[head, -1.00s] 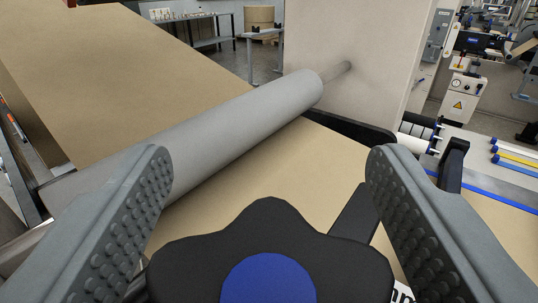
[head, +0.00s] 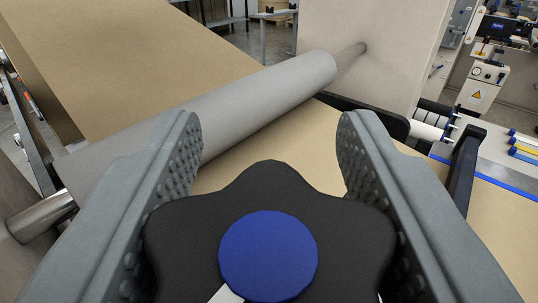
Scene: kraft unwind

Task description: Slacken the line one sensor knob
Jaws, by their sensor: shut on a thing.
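The sensor knob (head: 270,190) is a black, lobed star knob with a round blue cap, at the bottom middle of the head view. My gripper (head: 270,150) has one grey ribbed finger on each side of the knob. The fingers are shut on its left and right lobes. A small white pointer or label piece shows at the lower left of the blue cap. The knob's mount and shaft are hidden beneath it.
A grey roller (head: 240,105) runs diagonally behind the knob, with brown kraft web (head: 130,60) passing by it. A beige panel (head: 370,50) stands behind the roller's far end.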

